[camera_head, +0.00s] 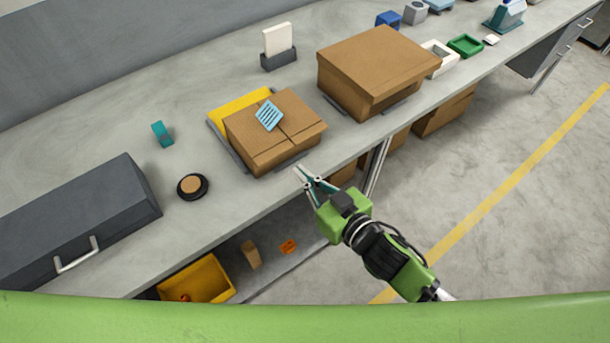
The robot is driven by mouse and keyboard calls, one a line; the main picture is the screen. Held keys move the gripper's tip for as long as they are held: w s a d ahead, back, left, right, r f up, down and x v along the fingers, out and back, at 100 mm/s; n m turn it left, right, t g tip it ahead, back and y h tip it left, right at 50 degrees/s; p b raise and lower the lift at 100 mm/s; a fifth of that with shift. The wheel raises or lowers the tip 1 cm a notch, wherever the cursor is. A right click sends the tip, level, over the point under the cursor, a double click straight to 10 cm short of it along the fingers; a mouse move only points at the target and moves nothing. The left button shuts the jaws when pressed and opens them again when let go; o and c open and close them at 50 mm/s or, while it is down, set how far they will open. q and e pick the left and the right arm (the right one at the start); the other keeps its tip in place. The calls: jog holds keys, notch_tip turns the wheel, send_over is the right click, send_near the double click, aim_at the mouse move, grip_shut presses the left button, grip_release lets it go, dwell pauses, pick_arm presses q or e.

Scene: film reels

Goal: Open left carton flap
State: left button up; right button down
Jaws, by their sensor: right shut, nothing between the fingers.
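A small brown carton (262,149) sits near the front edge of the grey bench. Its top flaps look closed, with a seam running between them. A light blue slotted piece (269,116) lies on the carton's top, left of the seam. My right gripper (300,175) is shut and empty. It is in front of the carton's near right side, by the bench edge, and appears apart from the carton. My left gripper is not in view.
A larger brown box (378,62) stands to the right of the carton. A yellow panel (226,108) lies behind it. A dark grey case (75,215), a black disc (192,187) and a teal block (161,133) stand to the left. The bench (100,122) is otherwise bare there.

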jog(key=shift+r+x, duration=0.15)
jog(key=shift+x, duration=0.7)
jog(key=shift+r+x, duration=0.2)
jog(key=shift+x, duration=0.65)
jog(key=shift+r+x, duration=0.15)
jog(key=shift+x, duration=0.7)
jog(key=shift+s+p, duration=0.15)
jog(key=shift+p, duration=0.2)
jog(key=shift+r, duration=0.1)
